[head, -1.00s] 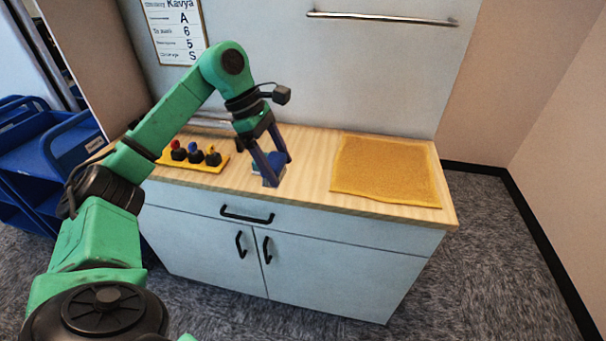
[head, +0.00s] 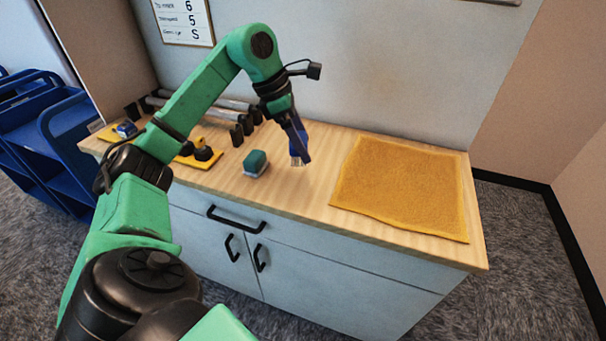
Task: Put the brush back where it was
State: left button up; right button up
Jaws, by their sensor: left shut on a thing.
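My left gripper (head: 299,142) is shut on the brush (head: 299,158), which hangs below the fingers with pale bristles pointing down. The brush is over the wooden counter (head: 310,187), between a small green block with a pale underside (head: 255,163) and the yellow mat (head: 400,187). I cannot tell whether the bristles touch the counter. My right gripper is not in view.
Yellow holders with dark knobs (head: 204,150) and grey rollers lie at the counter's left, partly behind my left arm. A blue cart (head: 60,130) stands at the left. The counter front between block and mat is clear.

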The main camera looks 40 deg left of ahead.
pick_arm(q)
notch_tip(320, 180, down, 7)
jog(key=shift+w+f+b, duration=0.1)
jog(key=shift+b, duration=0.35)
jog(key=shift+f, duration=0.25)
jog(key=shift+w, duration=0.1)
jog(key=shift+f, duration=0.15)
jog(key=o, duration=1.1)
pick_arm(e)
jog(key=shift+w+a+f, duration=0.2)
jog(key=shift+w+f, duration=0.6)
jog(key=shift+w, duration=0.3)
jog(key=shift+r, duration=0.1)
pick_arm(q)
jog(key=p+v, duration=0.1)
jog(key=v, duration=1.1)
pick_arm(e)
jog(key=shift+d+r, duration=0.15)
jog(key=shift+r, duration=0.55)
